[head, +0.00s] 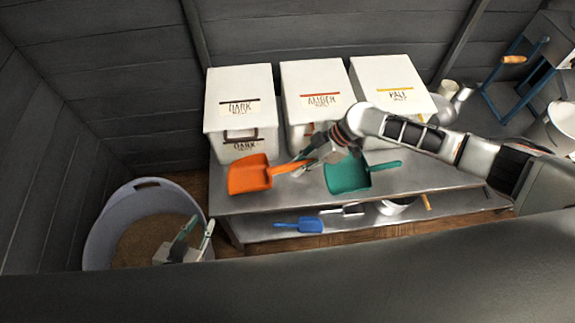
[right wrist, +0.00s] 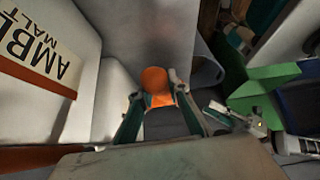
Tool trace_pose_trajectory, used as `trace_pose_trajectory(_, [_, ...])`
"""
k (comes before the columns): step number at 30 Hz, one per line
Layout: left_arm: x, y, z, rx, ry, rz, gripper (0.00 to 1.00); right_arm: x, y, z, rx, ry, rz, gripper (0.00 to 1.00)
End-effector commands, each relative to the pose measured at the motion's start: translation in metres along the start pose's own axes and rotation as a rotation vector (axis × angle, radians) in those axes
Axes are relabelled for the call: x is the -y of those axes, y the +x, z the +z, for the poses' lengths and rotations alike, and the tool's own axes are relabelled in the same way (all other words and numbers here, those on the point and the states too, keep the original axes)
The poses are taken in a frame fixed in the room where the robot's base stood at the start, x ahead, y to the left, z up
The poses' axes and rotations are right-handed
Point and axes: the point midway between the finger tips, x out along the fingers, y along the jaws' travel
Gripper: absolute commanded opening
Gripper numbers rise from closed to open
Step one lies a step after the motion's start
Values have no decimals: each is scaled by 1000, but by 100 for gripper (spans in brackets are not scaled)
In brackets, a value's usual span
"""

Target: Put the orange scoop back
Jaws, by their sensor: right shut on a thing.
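The orange scoop (head: 248,178) is at the left end of the metal table, in front of the dark malt bin (head: 232,87). My right gripper (head: 305,161) is shut on its handle, in front of the amber malt bin (head: 301,80). In the right wrist view the scoop's orange handle (right wrist: 156,82) shows between the fingers of my right gripper (right wrist: 158,103). I cannot tell whether the scoop touches the table. My left gripper (head: 192,236) is open and empty at the grain tub (head: 98,232), at lower left.
A green scoop (head: 346,175) lies on the metal table (head: 420,178), right of the orange one. A pale malt bin (head: 388,80) stands at the back. A blue scoop (head: 300,225) and a metal scoop (head: 345,210) lie on the lower shelf.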

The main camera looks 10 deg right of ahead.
Motion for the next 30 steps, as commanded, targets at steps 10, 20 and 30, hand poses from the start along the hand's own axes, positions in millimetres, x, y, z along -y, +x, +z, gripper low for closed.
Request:
trace_pose_trajectory(10, [-1,2,4,2,-1,1,26,0,4,3,0,2,2,0])
trace_pose_trajectory(20, [-6,11,25,14,-4,4,26,1,24,18,0,3,0,0])
trace_pose_trajectory(30, [-10,20,49,32,-7,9,26,2,48,35,-1,2,0,0])
